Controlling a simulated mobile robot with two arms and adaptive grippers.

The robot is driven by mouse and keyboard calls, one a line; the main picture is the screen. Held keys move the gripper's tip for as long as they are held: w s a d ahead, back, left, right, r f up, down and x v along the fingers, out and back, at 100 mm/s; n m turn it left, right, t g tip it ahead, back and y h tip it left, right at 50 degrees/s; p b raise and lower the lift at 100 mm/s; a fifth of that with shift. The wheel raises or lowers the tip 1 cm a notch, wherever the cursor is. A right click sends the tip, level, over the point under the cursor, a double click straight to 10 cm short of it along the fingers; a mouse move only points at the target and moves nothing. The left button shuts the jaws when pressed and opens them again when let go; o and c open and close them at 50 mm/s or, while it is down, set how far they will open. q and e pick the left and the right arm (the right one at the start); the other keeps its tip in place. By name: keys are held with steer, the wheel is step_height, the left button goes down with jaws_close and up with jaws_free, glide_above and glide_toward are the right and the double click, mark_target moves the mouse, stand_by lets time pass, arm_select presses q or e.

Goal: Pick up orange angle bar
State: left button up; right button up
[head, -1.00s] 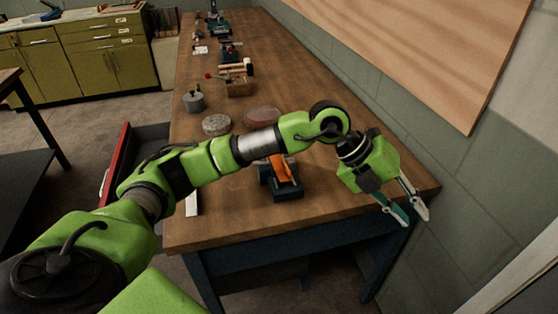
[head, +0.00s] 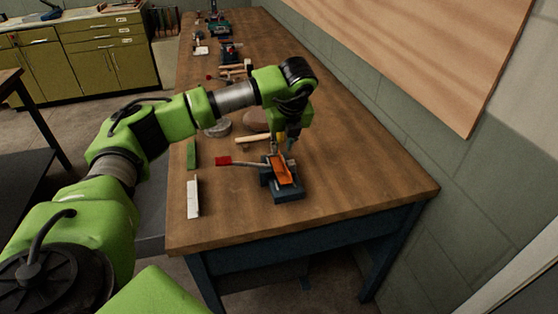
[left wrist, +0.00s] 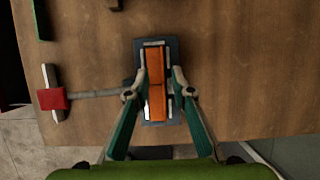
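The orange angle bar (head: 284,173) lies in a small dark blue vise-like fixture (head: 287,196) near the front end of the wooden workbench. In the left wrist view the orange bar (left wrist: 157,97) runs lengthwise along the fixture (left wrist: 171,44). My left gripper (head: 281,152) is over the far end of the bar, pointing down. In the left wrist view its two fingers (left wrist: 158,80) are apart, one on each side of the bar. Whether they touch it I cannot tell. My right gripper is not in view.
A grey rod with a red end (head: 222,161) sticks out left of the fixture. A white strip (head: 193,198) and a green strip (head: 192,154) lie near the left edge. Several tools stand farther back. The bench (head: 360,190) is clear to the right.

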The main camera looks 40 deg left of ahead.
mark_target(281, 157)
arm_select(q)
steer(key=shift+d+p+x, duration=0.15)
steer(key=shift+p+x, duration=0.35)
steer(key=shift+x, duration=0.95)
steer(key=shift+d+p+x, duration=0.15)
steer(key=shift+p+x, duration=0.35)
steer(key=shift+x, duration=1)
jaws_close()
